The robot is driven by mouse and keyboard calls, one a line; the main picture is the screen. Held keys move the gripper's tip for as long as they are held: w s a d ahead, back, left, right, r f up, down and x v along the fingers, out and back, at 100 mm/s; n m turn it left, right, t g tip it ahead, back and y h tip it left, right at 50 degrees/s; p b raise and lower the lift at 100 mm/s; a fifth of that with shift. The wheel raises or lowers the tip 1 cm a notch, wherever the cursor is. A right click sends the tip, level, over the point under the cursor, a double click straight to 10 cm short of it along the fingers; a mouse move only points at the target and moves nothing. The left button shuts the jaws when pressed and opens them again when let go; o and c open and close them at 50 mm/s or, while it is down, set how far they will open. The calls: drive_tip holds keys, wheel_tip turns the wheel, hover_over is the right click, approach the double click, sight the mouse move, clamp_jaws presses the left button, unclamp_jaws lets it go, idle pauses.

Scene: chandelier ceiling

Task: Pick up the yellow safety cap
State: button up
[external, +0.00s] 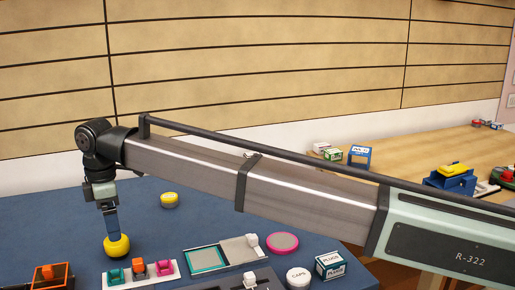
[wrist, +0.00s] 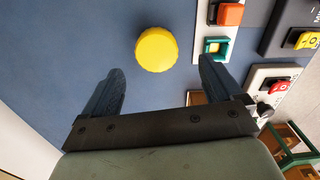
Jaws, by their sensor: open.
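A round yellow cap (external: 117,246) stands on the blue table at the front left. In the wrist view the yellow cap (wrist: 157,48) lies just past my fingertips, between their lines. My gripper (wrist: 161,66) is open, with one dark finger to each side and nothing held. In the external view my gripper (external: 113,235) points down at this cap, and the cap overlaps the fingertips there. I cannot tell whether they touch. A second yellow round piece (external: 170,201) sits farther back on the blue table.
A white strip with teal, orange and pink pieces (external: 140,272) stands close right of the cap; its teal piece (wrist: 216,48) is near my right finger. An orange-edged tray (external: 50,276) is at the left.

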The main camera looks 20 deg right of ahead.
sight(117, 247)
drive_tip(key=shift+w+f, duration=0.15)
drive_tip(key=shift+f, duration=1.6)
drive_tip(key=shift+w+f, duration=0.1)
drive_tip(key=shift+f, duration=1.65)
drive_tip(key=shift+c, duration=0.4)
drive_tip(key=c, duration=1)
